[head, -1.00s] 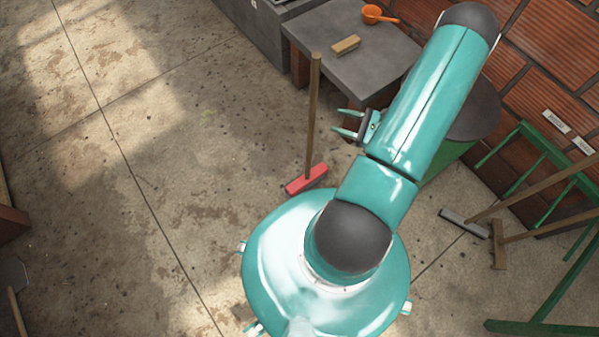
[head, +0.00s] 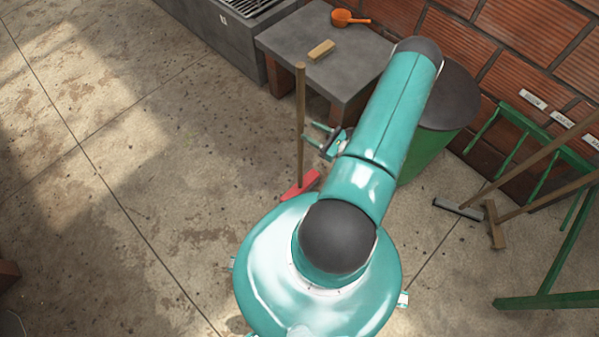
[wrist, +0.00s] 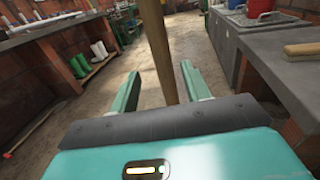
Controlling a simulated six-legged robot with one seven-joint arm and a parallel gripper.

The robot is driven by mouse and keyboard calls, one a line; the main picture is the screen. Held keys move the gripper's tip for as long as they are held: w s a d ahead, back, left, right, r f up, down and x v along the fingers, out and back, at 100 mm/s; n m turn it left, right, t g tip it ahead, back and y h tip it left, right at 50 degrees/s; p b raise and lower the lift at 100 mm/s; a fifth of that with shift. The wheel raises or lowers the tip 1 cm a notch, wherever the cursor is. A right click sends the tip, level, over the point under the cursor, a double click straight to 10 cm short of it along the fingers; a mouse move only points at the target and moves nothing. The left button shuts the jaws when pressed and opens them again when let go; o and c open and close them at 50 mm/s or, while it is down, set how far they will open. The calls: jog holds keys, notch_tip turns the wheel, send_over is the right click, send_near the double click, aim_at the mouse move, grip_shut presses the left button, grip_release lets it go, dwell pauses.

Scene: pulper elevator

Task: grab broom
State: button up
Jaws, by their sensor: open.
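The broom has a wooden handle (head: 300,120) that stands upright and a red head (head: 301,186) on the floor, partly hidden behind my body. My gripper (head: 314,133) is open, with its fingers pointing left toward the handle, at about the lower middle of it. In the wrist view the handle (wrist: 160,50) rises between the two open fingers of my gripper (wrist: 158,88), slightly beyond or at their tips. The fingers do not close on it. Whether the handle is inside the jaws or just in front of them I cannot tell exactly.
A grey table (head: 352,55) with a wooden brush (head: 321,50) and an orange scoop (head: 348,17) stands behind. A green drum (head: 430,150) is right of my arm. Other tools lean on a green rack (head: 525,125). The floor at left is clear.

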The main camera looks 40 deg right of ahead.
aim_at(300, 124)
jog(key=x, duration=0.6)
jog(key=shift+d, duration=0.2)
jog(key=shift+s, duration=0.1)
grip_shut()
dwell(1.0)
